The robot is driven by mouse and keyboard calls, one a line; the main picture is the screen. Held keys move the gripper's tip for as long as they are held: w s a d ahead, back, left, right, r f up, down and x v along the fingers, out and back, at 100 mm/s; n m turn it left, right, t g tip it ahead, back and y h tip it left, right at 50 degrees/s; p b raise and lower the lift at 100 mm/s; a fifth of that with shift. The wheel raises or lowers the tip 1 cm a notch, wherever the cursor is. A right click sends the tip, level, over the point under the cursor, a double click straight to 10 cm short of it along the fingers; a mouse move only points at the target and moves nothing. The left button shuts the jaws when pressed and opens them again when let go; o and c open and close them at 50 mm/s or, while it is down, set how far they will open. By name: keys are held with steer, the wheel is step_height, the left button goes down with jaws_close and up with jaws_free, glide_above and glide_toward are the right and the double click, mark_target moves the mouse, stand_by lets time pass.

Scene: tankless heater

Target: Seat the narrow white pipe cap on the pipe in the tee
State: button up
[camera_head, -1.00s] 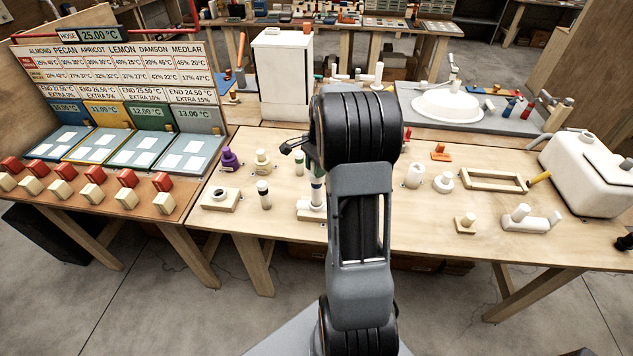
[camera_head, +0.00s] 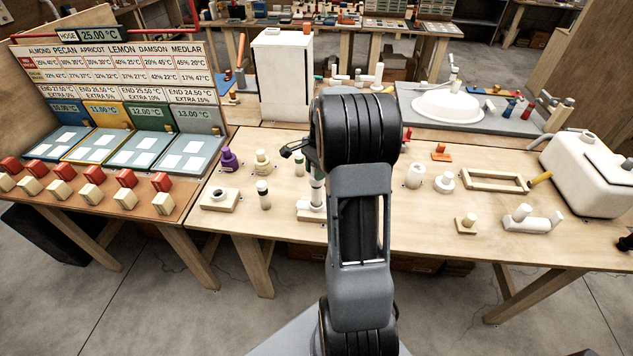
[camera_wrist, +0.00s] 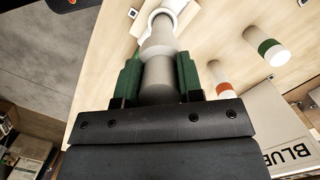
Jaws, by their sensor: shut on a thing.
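In the wrist view my gripper (camera_wrist: 160,66) has its two green pads shut on a pale grey-white cylinder, the narrow pipe cap (camera_wrist: 158,84). The cap is in line with a narrower pale piece and a white round fitting (camera_wrist: 163,18) just beyond the fingertips, which looks like the pipe in the tee. Whether the cap is seated cannot be told. In the head view the white tee (camera_head: 309,206) stands on its base left of my arm, with a pale upright piece above it. My arm hides much of the gripper there.
White fittings (camera_head: 444,181) and a wooden frame (camera_head: 496,180) lie to the right. Bare tabletop shows near the front edge.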

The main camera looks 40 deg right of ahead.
steer(key=o, duration=1.2)
steer(key=shift+c, duration=0.4)
steer(key=shift+c, duration=0.7)
steer(key=shift+c, duration=0.5)
steer(key=o, duration=0.5)
steer(key=shift+o, duration=0.2)
step_height(320, 180, up, 14)
steer(key=d, duration=0.2)
steer(key=shift+f+b, duration=0.2)
steer(key=shift+b, duration=0.15)
